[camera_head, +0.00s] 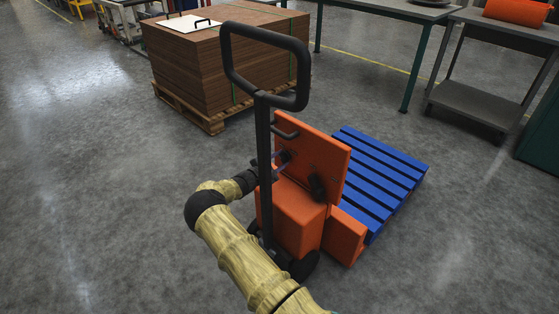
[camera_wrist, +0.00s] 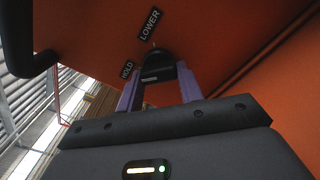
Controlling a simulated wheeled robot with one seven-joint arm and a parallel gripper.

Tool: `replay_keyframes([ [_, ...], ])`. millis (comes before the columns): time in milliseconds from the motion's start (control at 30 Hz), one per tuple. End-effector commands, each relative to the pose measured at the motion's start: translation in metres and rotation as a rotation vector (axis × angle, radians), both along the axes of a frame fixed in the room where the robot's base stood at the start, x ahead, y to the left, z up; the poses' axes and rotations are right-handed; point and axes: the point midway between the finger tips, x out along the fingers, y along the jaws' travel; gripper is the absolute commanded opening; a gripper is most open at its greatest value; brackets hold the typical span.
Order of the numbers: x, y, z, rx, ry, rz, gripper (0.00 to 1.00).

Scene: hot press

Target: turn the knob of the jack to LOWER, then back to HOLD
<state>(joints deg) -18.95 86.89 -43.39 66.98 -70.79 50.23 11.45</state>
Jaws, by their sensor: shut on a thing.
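The orange jack (camera_head: 297,212) stands upright with its tall black loop handle. In the wrist view, its black knob (camera_wrist: 158,58) sits on the orange panel (camera_wrist: 215,35). A LOWER label (camera_wrist: 150,25) lies just above the knob and a HOLD label (camera_wrist: 127,70) to its left. A small pale mark at the knob's top edge lies on the side toward LOWER. My gripper (camera_wrist: 158,78) has its two purple fingers on either side of the knob, shut on it. In the head view, my gripper (camera_head: 281,159) reaches the panel behind the handle post, which hides part of it.
The black handle (camera_head: 263,140) rises close beside my wrist, and a black bar (camera_wrist: 30,75) shows at the left in the wrist view. A blue pallet (camera_head: 385,170) lies behind the jack. A stack of brown boards (camera_head: 190,65) stands behind left. Open floor lies to the left.

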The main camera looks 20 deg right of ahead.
Motion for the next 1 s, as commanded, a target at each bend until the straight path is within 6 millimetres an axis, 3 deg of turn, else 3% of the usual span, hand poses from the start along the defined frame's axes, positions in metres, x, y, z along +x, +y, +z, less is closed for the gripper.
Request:
replay_keyframes([
  [200, -0.0008, 0.0008, -0.0029, 0.002, 0.005, 0.001, 0.14],
  [233, -0.0008, 0.0008, -0.0029, 0.002, 0.005, 0.001, 0.41],
  [333, -0.0007, 0.0006, -0.0023, 0.001, 0.005, 0.000, 0.59],
  [733, -0.0001, 0.0002, -0.0011, 0.008, -0.019, 0.001, 0.59],
  [1000, 0.0004, 0.0002, -0.0016, 0.067, -0.182, -0.001, 0.59],
])
